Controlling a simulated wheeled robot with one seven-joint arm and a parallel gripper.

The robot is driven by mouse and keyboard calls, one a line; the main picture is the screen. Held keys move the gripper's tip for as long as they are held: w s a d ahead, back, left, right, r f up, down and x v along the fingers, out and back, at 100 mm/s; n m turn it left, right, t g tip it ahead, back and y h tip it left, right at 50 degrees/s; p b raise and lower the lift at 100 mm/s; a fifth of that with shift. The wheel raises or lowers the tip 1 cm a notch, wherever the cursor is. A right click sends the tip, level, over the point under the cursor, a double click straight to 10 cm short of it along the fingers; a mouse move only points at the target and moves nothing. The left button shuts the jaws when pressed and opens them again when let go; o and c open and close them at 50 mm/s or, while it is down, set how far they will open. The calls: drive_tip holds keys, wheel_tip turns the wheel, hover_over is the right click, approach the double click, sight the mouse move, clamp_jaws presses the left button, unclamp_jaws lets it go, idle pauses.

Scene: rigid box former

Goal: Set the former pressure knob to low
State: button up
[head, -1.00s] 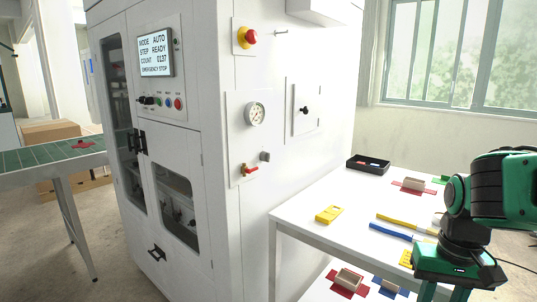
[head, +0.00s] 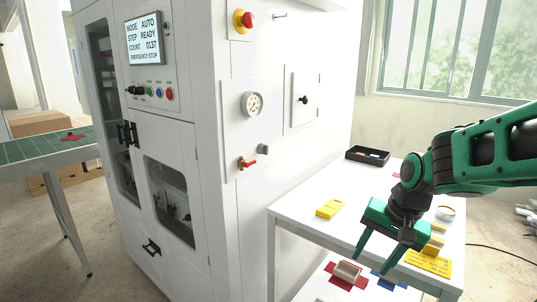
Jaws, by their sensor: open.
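The white former machine carries a side plate with a round pressure gauge (head: 251,104). Below it a small grey knob (head: 262,149) sticks out, probably the pressure knob; its setting and markings are too small to read. A red-handled valve (head: 248,163) is just below and left of it. My gripper (head: 379,252) is open and empty, fingers pointing down, in front of the table. It is well to the right of and below the grey knob, touching nothing that I can see.
The white table (head: 300,212) stands right of the machine, with a yellow block (head: 329,209) and a black tray (head: 367,155) on it. A red emergency button (head: 248,20) and a black door knob (head: 303,99) also project from the machine's side. Air beside the plate is free.

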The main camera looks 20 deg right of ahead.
drive_tip(key=w+a+r+m+t+y, duration=0.1)
drive_tip(key=w+a+m+t+y, duration=0.35)
drive_tip(key=w, duration=0.95)
drive_tip(key=m+t+y, duration=0.5)
drive_tip(key=m+t, duration=0.2)
drive_tip(key=m, duration=0.8)
approach(264, 149)
drive_tip(key=x, duration=0.8)
drive_tip(key=shift+w+d+f, duration=0.2)
drive_tip(key=shift+w+f, duration=0.1)
drive_tip(key=shift+d, duration=0.1)
drive_tip(key=c, duration=1.1)
